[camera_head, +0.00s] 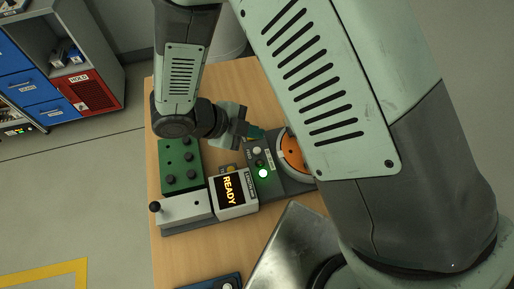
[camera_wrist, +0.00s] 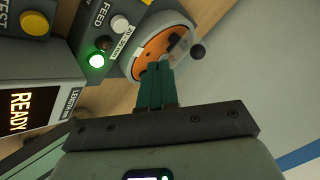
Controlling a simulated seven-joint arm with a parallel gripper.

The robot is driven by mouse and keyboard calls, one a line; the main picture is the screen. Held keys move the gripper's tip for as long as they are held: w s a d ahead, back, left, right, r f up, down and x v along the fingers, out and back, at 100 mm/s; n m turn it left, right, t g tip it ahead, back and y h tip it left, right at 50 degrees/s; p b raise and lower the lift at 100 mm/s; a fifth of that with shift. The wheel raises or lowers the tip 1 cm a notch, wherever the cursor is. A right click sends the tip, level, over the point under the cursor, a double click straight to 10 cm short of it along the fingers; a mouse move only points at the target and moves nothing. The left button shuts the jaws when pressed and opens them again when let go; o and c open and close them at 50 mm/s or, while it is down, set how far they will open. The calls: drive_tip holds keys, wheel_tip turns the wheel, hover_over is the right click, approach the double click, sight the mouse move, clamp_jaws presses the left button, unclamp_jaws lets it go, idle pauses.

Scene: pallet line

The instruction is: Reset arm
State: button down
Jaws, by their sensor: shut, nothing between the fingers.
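My gripper (camera_head: 256,134) is over the wooden table (camera_head: 163,275), above the far side of the grey feed unit (camera_head: 266,180). Its two teal fingers are together and empty in the wrist view (camera_wrist: 163,70). Their tips overlap the orange disc (camera_wrist: 165,42) with its clear rim and black knob; I cannot tell whether they touch it. Part of the disc is hidden behind my arm in the head view (camera_head: 291,152). The feed unit has a lit green button (camera_wrist: 96,61) and a white button (camera_wrist: 120,24).
A display reading READY (camera_head: 229,190) stands beside the feed unit, with a yellow TEST button (camera_wrist: 34,24). A green block with black knobs (camera_head: 180,160) and a pale box with a black-knobbed lever (camera_head: 184,209) stand left. A cabinet (camera_head: 95,50) stands on the floor.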

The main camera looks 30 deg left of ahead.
idle(0.4)
drive_tip(key=w+d+r+m+g, duration=0.2)
drive_tip(key=w+d+r+m, duration=0.1)
drive_tip(key=d+r+m, duration=0.85)
drive_tip(key=w+d+r+m+g, duration=0.2)
drive_tip(key=w+d+r+m, duration=0.3)
drive_tip(key=r+m, duration=0.7)
drive_tip(key=s+d+r+m+t+y, duration=0.1)
drive_tip(key=s+d+r+m+y, duration=0.2)
drive_tip(key=d+m, duration=0.4)
drive_tip(key=s+d+r+m+t+y, duration=0.1)
drive_tip(key=s+d+r+m, duration=0.5)
drive_tip(key=m, duration=1.8)
drive_tip(key=shift+s+d+y, duration=0.35)
drive_tip(key=shift+s+y, duration=0.55)
